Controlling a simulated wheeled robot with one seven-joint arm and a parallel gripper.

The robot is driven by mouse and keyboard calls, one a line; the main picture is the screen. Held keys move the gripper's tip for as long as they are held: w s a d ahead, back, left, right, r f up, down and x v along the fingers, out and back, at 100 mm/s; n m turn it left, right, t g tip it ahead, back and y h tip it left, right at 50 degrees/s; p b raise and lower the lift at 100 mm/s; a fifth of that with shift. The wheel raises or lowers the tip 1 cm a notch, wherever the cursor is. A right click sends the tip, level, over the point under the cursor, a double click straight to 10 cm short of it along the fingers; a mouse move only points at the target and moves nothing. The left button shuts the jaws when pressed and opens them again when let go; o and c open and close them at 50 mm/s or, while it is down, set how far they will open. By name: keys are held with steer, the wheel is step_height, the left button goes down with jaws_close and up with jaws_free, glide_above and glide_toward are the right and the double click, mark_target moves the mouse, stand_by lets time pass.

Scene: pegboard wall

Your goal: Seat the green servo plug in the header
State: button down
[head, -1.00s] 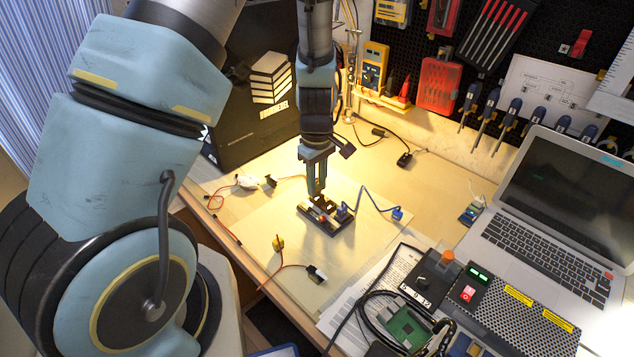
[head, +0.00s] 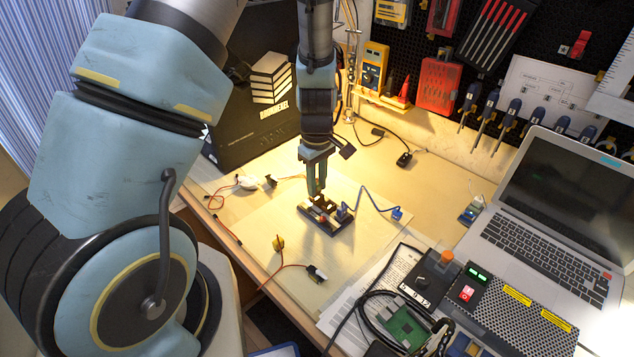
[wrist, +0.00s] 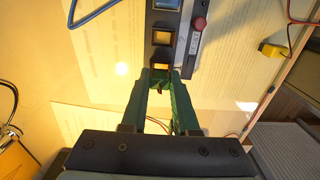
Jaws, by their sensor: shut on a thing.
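The header (head: 325,214) is a dark block lying on the pale mat, with square lit openings, a red button and a small label. In the wrist view the header (wrist: 162,53) runs up from the fingertips. My gripper (head: 316,194) points down at the header's far-left end. In the wrist view my gripper (wrist: 160,86) is shut on the green servo plug (wrist: 160,76), which is small and mostly hidden between the fingertips. The plug is at the header's nearest opening; I cannot tell how deep it sits.
A yellow-ended red lead (head: 278,243) lies in front-left, and a white piece with wires (head: 246,182) at back-left. A laptop (head: 545,225) and a perforated power box (head: 505,313) stand right. The mat around the header is mostly clear.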

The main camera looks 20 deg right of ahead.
steer(key=shift+f+b, duration=0.45)
steer(key=shift+f, duration=0.2)
steer(key=c, duration=0.6)
jaws_free()
steer(key=shift+r+p, duration=2.2)
steer(key=shift+r, duration=0.35)
